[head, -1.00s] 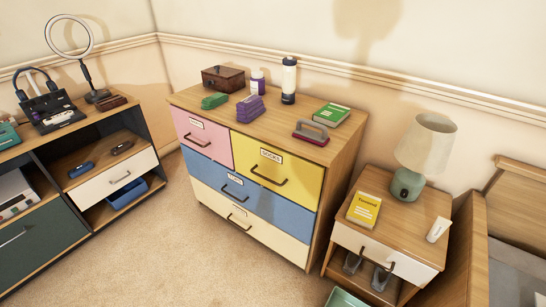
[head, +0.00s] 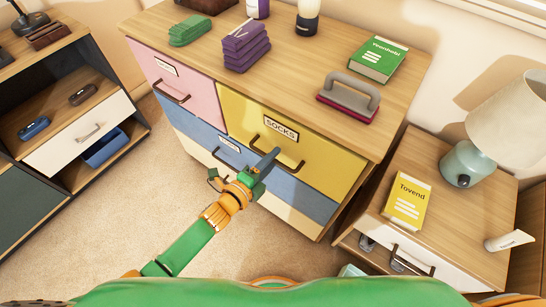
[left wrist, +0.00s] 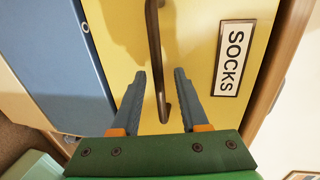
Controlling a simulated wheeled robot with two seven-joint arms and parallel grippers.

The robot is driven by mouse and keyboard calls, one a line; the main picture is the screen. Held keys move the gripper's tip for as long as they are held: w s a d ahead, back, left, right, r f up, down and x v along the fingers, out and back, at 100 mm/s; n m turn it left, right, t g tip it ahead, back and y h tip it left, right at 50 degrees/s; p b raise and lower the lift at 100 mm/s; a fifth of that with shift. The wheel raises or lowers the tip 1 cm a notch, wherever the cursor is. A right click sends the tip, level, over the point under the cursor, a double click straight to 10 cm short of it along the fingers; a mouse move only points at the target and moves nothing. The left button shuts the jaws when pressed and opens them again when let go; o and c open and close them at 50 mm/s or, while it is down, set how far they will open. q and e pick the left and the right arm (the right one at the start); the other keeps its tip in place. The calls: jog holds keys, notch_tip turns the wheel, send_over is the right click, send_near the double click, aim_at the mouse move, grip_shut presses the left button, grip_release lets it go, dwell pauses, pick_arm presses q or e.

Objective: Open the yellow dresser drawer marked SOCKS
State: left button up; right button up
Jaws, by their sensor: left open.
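The yellow drawer (head: 320,150) with the SOCKS label (head: 281,127) is in the dresser's upper right and sits shut, flush with the front. Its dark bar handle (head: 297,168) is partly hidden by my left gripper (head: 266,165). My left gripper is open at the drawer front. In the left wrist view the handle (left wrist: 153,30) runs down between the two open fingers (left wrist: 159,75), with a gap on each side; the label (left wrist: 232,60) is to the right. My right gripper is not in view.
The dresser also has a pink drawer (head: 180,85) and a blue drawer (head: 290,188). A nightstand (head: 465,230) stands close on the right. Carpet (head: 110,215) is clear at left.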

pick_arm(q)
jog(key=shift+w+d+f, duration=0.15)
jog(key=shift+w+d, duration=0.05)
jog(key=shift+w, duration=0.2)
grip_shut()
dwell(1.1)
